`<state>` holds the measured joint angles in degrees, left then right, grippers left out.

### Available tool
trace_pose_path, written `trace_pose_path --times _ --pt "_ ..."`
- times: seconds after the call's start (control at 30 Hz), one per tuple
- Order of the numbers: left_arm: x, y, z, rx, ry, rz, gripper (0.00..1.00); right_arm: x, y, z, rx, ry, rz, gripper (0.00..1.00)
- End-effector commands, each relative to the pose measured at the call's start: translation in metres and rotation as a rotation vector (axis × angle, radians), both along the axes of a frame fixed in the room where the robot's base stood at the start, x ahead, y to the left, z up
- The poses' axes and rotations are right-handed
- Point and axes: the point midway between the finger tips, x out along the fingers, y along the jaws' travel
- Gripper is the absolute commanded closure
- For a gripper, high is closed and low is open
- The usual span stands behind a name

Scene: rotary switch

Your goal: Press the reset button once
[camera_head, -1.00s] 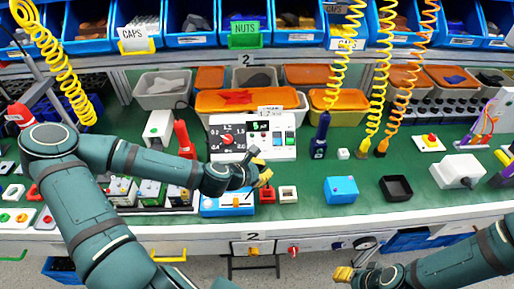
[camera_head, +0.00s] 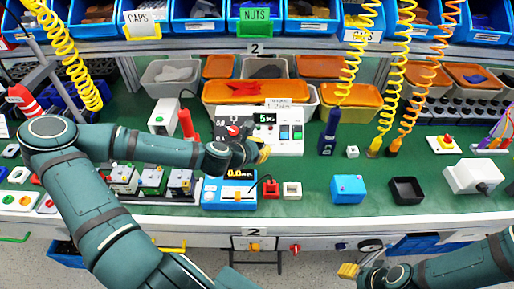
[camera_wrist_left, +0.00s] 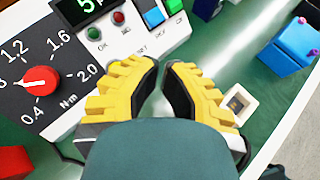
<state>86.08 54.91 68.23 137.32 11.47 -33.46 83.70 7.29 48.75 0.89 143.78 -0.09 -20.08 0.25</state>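The white control box (camera_head: 255,146) stands on the green bench. It has a red rotary knob (camera_wrist_left: 40,80), a display reading 5 (camera_head: 265,118), small green and red lamps, a blue button (camera_wrist_left: 153,18) and a green button (camera_wrist_left: 175,5). Lettering ending in "SET" shows below the blue button, partly hidden. My left gripper (camera_wrist_left: 159,66) is in front of the box, its yellow fingertips drawn together with only a narrow gap, holding nothing. Its tips point towards the box's lower edge, apart from the buttons in the picture. My right gripper (camera_head: 348,271) is low at the front, away from the box.
A blue meter (camera_head: 214,193), a red block (camera_head: 271,190), a white square socket (camera_head: 292,190), a blue box (camera_head: 348,189) and a black tray (camera_head: 407,191) lie near the front edge. Coiled yellow and orange hoses hang at right.

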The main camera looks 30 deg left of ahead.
Motion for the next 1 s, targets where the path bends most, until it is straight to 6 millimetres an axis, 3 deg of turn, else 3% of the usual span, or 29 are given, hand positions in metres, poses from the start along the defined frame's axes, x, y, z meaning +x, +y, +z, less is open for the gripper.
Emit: trace_pose_path --times 0.03,0.27,0.53,1.0 --pt "0.005 0.003 -0.01 0.001 0.0 0.0 1.0 0.0 0.0 -0.011 0.0 -0.001 0.001 0.53" --pt "0.023 0.014 -0.031 0.001 0.0 0.0 1.0 0.005 -0.001 -0.032 -0.003 -0.012 -0.002 0.53" --pt "0.036 0.022 -0.043 0.001 0.0 0.0 1.0 0.007 -0.001 -0.036 -0.003 -0.016 -0.003 0.53" --pt "0.038 0.023 -0.044 0.001 0.0 0.0 1.0 0.007 -0.001 -0.037 -0.003 -0.017 -0.003 0.53"
